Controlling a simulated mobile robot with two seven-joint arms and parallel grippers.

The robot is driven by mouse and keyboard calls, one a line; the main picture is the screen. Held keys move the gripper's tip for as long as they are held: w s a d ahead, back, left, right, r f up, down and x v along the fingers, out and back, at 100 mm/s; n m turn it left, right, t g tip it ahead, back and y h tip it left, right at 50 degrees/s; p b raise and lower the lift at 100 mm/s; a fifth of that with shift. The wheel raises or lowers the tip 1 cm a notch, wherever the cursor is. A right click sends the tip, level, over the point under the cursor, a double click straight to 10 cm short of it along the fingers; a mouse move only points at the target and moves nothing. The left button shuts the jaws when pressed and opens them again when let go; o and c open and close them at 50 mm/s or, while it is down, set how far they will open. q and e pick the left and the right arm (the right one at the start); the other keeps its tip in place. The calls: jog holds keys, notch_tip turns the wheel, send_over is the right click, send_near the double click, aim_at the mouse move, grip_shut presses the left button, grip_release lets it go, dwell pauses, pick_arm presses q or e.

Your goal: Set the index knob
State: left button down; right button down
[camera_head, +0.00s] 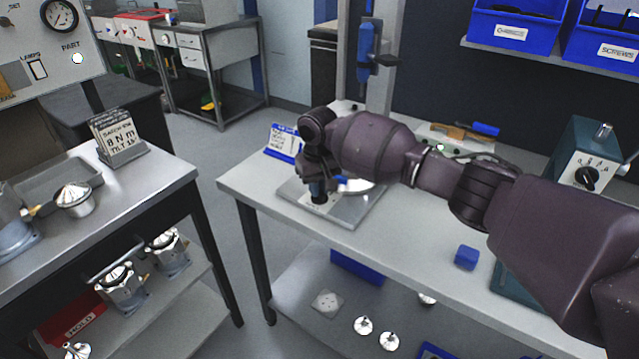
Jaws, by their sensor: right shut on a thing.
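The index knob (586,178) is a black pointer knob on the front of a teal box (583,150) at the right, with marks around it. My right gripper (318,189) is low over a grey plate (350,215) on the bench, far to the left of the knob. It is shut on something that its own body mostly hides. A silver round part (357,187) shows just right of the fingers, and I cannot tell if it is the held thing. My left gripper is out of view.
My right arm spans the bench (405,240) between plate and teal box. A blue block (466,257) lies near the front edge. A blue tool (367,55) hangs above the bench. Silver housings (119,287) stand on the left bench's lower shelf. Floor shows between benches.

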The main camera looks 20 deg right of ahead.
jog(key=shift+r+m+p, duration=0.45)
jog(key=shift+m+p, duration=0.35)
jog(key=shift+p, duration=0.3)
jog(key=m+p, duration=0.3)
jog(key=p, duration=0.1)
jog(key=shift+s+d+f+m, duration=0.1)
jog(key=shift+f+m, duration=0.2)
jog(key=shift+m, duration=0.1)
pick_arm(q)
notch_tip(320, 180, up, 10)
jog(key=p, duration=0.2)
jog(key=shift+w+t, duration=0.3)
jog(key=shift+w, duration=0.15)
pick_arm(e)
jog(key=shift+d+f+m, duration=0.1)
jog(key=shift+f+m, duration=0.1)
jog(key=shift+m, duration=0.7)
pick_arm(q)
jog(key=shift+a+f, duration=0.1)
pick_arm(e)
jog(key=c, duration=1.4)
grip_release()
pick_arm(q)
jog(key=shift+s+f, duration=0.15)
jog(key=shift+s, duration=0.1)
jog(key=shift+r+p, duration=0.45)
jog(key=shift+p, duration=0.25)
pick_arm(e)
notch_tip(320, 180, up, 11)
jog(key=shift+f, duration=0.1)
